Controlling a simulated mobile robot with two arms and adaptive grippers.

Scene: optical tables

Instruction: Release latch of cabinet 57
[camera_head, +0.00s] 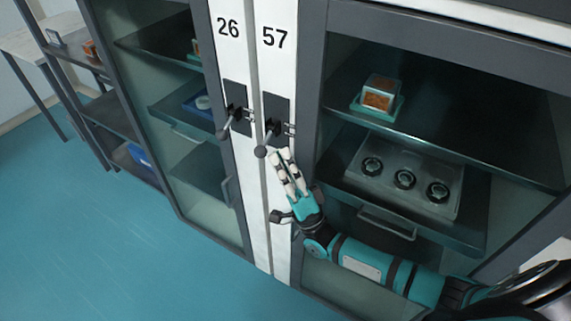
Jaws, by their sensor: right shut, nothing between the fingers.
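Cabinet 57 (326,70) is on the right, with a glass door in a grey frame and the number 57 (274,38) on a white strip. Its latch (273,134) sits on a dark plate below the number, with a lever ending in a dark ball knob at its lower left. My right gripper (282,155) is shut and empty, its fingers pointing up just below the latch lever. The fingertips are very close to the knob; I cannot tell whether they touch. My left gripper is not in view.
Cabinet 26 (228,62) stands to the left with a similar latch (234,113). Behind the glass of cabinet 57 are a tray with round dark parts (404,178) and a small boxed item (379,96). The blue floor (110,250) is clear at the lower left.

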